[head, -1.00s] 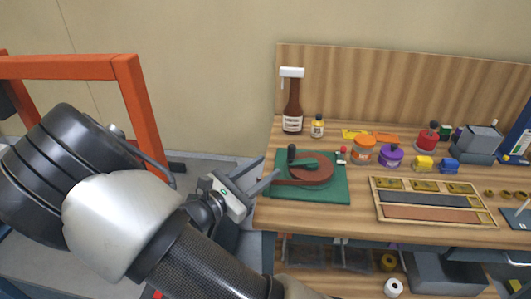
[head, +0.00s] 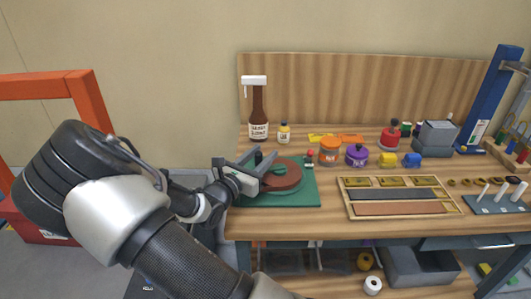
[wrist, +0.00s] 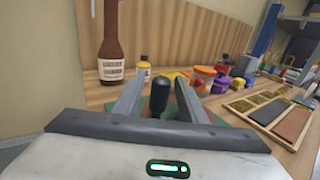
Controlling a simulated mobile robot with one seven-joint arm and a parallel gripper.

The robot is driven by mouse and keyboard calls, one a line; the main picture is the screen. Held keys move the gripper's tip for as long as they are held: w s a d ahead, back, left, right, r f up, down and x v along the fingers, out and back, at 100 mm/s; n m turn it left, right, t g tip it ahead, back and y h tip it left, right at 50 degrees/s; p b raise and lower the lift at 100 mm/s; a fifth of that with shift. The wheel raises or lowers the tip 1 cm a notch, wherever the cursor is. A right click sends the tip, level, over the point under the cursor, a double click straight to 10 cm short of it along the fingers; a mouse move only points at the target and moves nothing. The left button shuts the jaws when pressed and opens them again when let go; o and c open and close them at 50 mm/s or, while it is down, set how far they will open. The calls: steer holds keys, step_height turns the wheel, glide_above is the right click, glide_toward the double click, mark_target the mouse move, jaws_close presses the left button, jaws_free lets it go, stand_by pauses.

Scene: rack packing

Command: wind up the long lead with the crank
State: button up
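The crank's reel (head: 289,177), wound with brown lead, stands on a green base (head: 308,192) at the bench's left front. Its upright black handle (wrist: 158,97) appears between my two fingers in the wrist view, with a gap on each side. In the head view only the handle's top (head: 258,157) shows beside my fingers. My gripper (head: 268,169) is open, reaching in from the left over the base's left part. It hides the crank arm and the lead's loose end.
A brown sauce bottle (head: 258,112) and a small yellow bottle (head: 284,133) stand behind the crank. A red-topped small piece (head: 309,159) and an orange jar (head: 330,150) are close on the right. A wooden tray (head: 345,198) lies farther right.

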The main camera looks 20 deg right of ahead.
steer(key=shift+x, duration=1.05)
jaws_close()
